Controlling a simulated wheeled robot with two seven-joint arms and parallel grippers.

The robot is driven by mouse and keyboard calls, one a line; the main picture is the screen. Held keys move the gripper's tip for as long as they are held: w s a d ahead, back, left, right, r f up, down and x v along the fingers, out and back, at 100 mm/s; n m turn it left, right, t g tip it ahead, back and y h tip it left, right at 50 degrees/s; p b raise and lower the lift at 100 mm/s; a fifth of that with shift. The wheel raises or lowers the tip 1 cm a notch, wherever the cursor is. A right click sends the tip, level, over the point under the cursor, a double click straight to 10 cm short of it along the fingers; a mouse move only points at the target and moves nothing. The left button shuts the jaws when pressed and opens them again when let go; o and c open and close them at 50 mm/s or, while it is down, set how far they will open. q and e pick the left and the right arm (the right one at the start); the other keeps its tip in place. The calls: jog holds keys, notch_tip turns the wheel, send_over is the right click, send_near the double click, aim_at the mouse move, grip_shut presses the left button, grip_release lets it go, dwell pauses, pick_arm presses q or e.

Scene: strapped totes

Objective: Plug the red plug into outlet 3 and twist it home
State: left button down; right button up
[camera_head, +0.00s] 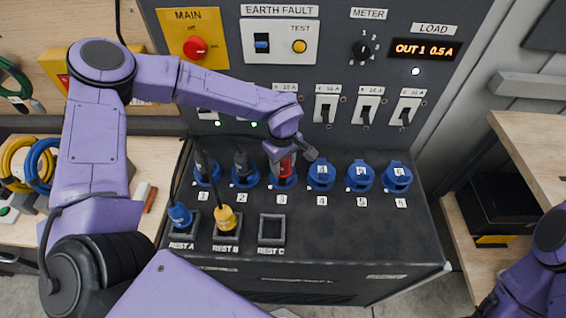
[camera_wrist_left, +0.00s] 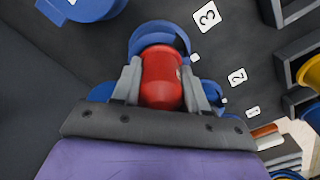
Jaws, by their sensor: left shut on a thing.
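The red plug (camera_head: 285,165) is at blue outlet 3 (camera_head: 284,182) in the head view, the third in the row. In the left wrist view the red plug (camera_wrist_left: 162,78) stands between my left gripper's fingers (camera_wrist_left: 163,88), which are shut on it. Its front end is at the blue ring of outlet 3 (camera_wrist_left: 150,33), beside the label 3. How deep it sits and how far it is turned cannot be told. My right arm shows at the lower right of the head view; its gripper is out of frame.
Black plugs stand in outlets 1 (camera_head: 207,170) and 2 (camera_head: 244,170). Outlets 4 (camera_head: 321,175), 5 and 6 are capped in blue. A blue plug (camera_head: 180,215) is in Rest A and a yellow plug (camera_head: 225,218) in Rest B. Rest C (camera_head: 272,228) is empty. Breaker switches line the upright panel.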

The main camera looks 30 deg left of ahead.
pick_arm(q)
jog(key=shift+w+r+m, duration=0.1)
jog(key=shift+m, duration=0.4)
jog(key=c, duration=0.5)
grip_release()
notch_tip(320, 180, up, 10)
jog(key=b, duration=0.2)
jog(key=shift+b, duration=0.3)
jog(key=shift+r, duration=0.25)
